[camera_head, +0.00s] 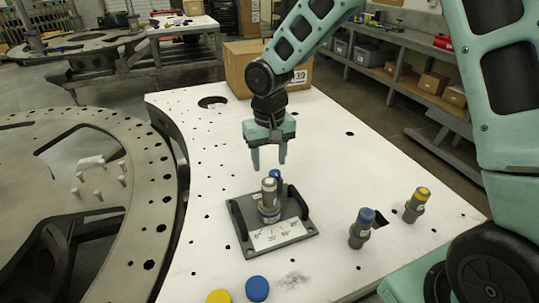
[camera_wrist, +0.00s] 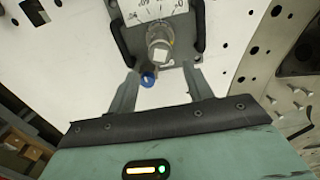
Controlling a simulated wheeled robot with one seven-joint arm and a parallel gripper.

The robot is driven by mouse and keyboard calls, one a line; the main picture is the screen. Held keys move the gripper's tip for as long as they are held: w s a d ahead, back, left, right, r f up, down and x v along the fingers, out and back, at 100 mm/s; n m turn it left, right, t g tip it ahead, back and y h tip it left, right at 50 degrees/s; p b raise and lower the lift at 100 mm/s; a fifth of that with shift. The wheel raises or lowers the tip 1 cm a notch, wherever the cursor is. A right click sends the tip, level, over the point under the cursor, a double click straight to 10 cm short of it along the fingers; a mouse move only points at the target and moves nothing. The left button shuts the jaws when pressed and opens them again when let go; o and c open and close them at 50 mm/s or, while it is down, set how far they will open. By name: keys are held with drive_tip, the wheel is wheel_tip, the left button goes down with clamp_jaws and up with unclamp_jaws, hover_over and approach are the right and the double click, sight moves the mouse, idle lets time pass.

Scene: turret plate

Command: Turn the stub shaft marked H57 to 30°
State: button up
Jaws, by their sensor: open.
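A grey stub shaft (camera_head: 269,194) stands upright in a dark fixture plate (camera_head: 306,233) on the white table; it also shows in the wrist view (camera_wrist: 160,48). No H57 marking is readable. A white angle scale (camera_head: 278,234) lies at the plate's front side; it shows upside down in the wrist view (camera_wrist: 152,10). A blue part (camera_head: 275,174) sits behind the shaft, on the side away from the scale; it also shows in the wrist view (camera_wrist: 148,79). My gripper (camera_head: 269,167) is open and empty, pointing down above and behind the shaft, apart from it. The shaft's exact angle cannot be read.
Dark handles flank the shaft. A blue-topped shaft (camera_head: 362,229) and a yellow-topped shaft (camera_head: 416,205) stand at right. A yellow cap (camera_head: 219,297) and blue cap (camera_head: 257,289) lie in front. A cardboard box (camera_head: 241,66) stands behind; a large metal ring (camera_head: 150,215) is left.

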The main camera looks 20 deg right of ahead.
sight(269, 181)
drive_tip(key=shift+f+b, duration=2.55)
drive_tip(key=shift+f, duration=1.1)
drive_tip(key=c, duration=0.7)
drive_tip(key=shift+r, duration=0.1)
drive_tip(key=shift+n+p, duration=0.45)
drive_tip(key=shift+n, duration=0.15)
drive_tip(key=n+p, duration=0.2)
drive_tip(key=n, duration=0.3)
drive_tip(key=shift+p, duration=0.4)
drive_tip(key=n+p, duration=0.2)
drive_tip(key=n, duration=0.2)
drive_tip(key=shift+n+p, duration=0.45)
drive_tip(key=shift+n, duration=0.45)
